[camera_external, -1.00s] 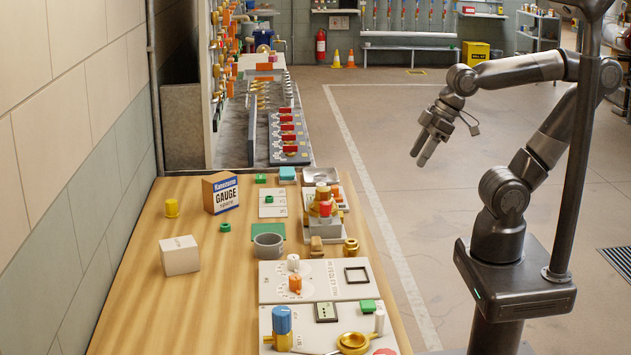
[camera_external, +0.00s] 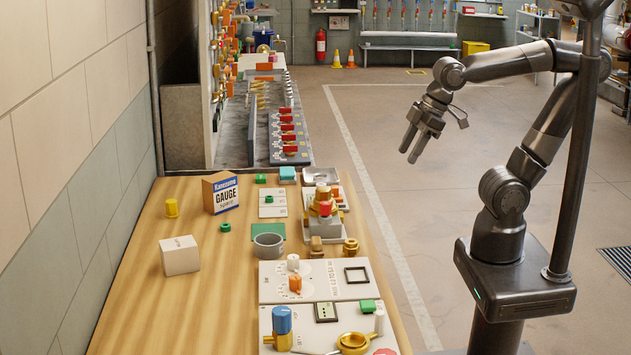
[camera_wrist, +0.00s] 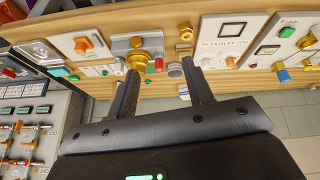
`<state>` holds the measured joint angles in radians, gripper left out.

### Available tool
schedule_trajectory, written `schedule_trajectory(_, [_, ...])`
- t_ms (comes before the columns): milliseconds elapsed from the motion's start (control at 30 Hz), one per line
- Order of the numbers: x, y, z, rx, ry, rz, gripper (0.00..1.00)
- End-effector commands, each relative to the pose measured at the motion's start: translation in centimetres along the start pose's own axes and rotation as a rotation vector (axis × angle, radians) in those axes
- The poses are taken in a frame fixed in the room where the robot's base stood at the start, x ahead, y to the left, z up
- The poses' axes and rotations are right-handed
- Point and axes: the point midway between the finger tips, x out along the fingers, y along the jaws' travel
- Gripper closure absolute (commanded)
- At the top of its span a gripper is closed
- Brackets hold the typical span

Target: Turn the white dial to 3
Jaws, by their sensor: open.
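The white dial (camera_external: 293,262) is a small upright knob on a white panel (camera_external: 335,280) on the wooden bench. An orange knob (camera_external: 295,284) stands just in front of it on the same panel. The marks around the dial are too small to read. My gripper (camera_external: 409,156) is open and empty, high over the floor to the right of the bench and apart from the dial. In the wrist view my two fingers (camera_wrist: 160,70) point toward the bench edge. A small white knob (camera_wrist: 207,62), seemingly the dial, shows beside the right finger there.
A nearer panel (camera_external: 370,318) carries a blue knob (camera_external: 282,320) and a brass ring (camera_external: 353,342). A brass and grey fitting with a red top (camera_external: 325,209) stands behind the dial's panel. A grey cup (camera_external: 268,246) is behind and left. The bench's left side is mostly clear.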

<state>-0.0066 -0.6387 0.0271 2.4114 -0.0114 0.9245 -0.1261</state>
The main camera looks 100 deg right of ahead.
Motion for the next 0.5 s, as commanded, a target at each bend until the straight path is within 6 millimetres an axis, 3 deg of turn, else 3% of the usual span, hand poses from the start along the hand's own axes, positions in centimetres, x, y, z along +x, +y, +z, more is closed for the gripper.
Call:
schedule_trajectory(267, [2.2, -1.4, -7.8, -0.381, -0.110, -0.022, 0.53])
schedule_trajectory(500, [5.8, -3.5, -13.9, -0.708, -0.187, -0.081, 0.53])
